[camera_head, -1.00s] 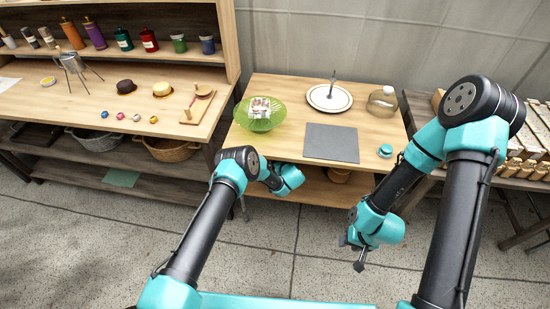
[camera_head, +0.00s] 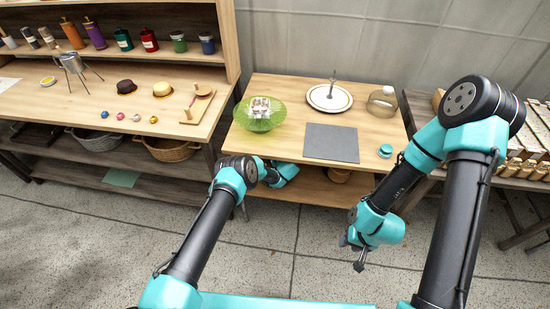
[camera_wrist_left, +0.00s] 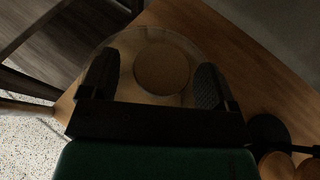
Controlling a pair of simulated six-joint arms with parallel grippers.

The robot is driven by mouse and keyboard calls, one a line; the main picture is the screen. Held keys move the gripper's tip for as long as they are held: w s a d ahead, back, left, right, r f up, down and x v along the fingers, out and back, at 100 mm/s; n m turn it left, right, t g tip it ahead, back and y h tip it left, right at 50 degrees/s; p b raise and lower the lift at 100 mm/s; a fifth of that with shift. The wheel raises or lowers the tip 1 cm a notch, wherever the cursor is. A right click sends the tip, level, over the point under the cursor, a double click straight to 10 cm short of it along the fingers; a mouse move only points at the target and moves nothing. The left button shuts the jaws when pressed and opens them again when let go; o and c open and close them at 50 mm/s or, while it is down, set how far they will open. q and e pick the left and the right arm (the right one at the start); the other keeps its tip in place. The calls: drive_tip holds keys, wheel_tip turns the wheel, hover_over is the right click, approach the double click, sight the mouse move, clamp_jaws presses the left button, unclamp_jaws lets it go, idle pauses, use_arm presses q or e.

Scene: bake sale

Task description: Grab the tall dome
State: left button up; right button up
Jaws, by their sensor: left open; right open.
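A clear, see-through dome (camera_wrist_left: 150,48) shows in the left wrist view on a wooden shelf, with a round brown disc (camera_wrist_left: 162,70) seen through or under it. My left gripper (camera_wrist_left: 156,64) is open, its dark fingers on either side of the dome's outline; I cannot tell whether they touch it. In the head view the left forearm reaches under the table's front edge, and its fingers and the dome are hidden there. My right gripper (camera_head: 360,262) is open and empty, pointing down over the floor.
Dark and brown round items (camera_wrist_left: 275,140) stand right of the dome.

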use_arm(q)
drive_tip(key=c, duration=1.2)
